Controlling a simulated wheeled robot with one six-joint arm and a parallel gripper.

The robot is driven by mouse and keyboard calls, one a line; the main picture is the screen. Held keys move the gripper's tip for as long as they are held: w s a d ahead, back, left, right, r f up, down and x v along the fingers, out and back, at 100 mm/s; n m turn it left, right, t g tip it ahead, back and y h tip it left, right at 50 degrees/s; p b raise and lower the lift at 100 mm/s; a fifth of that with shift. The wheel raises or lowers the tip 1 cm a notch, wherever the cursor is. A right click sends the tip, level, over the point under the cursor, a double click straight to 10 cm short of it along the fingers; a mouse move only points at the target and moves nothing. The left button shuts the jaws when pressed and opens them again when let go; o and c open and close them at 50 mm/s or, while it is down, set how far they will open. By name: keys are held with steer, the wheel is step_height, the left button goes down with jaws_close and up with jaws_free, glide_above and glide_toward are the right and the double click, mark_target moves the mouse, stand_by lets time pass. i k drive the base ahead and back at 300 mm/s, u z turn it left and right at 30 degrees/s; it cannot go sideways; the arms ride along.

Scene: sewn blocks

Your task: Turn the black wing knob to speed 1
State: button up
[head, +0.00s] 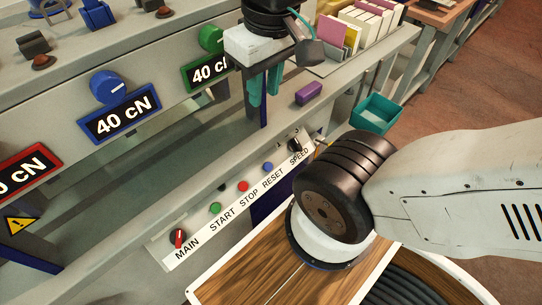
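The black wing knob (295,143) sits at the right end of the white control strip, just above the printed word SPEED. It is small here, and I cannot read which speed mark it points to. My gripper (264,90) hangs with two teal fingers pointing down, above and to the left of the knob in the picture. The fingers are apart with a gap between them and nothing visible in it. They do not appear to touch the knob.
The strip (197,244) also carries a red-marked MAIN switch (178,238) and green (215,208), red (243,186) and blue (267,167) buttons. A purple block (308,92) lies on the ledge near the gripper. A teal bin (376,115) is at right.

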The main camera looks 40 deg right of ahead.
mark_target(294, 145)
steer(key=z, duration=2.05)
steer(key=k, duration=0.9)
steer(key=u, duration=1.9)
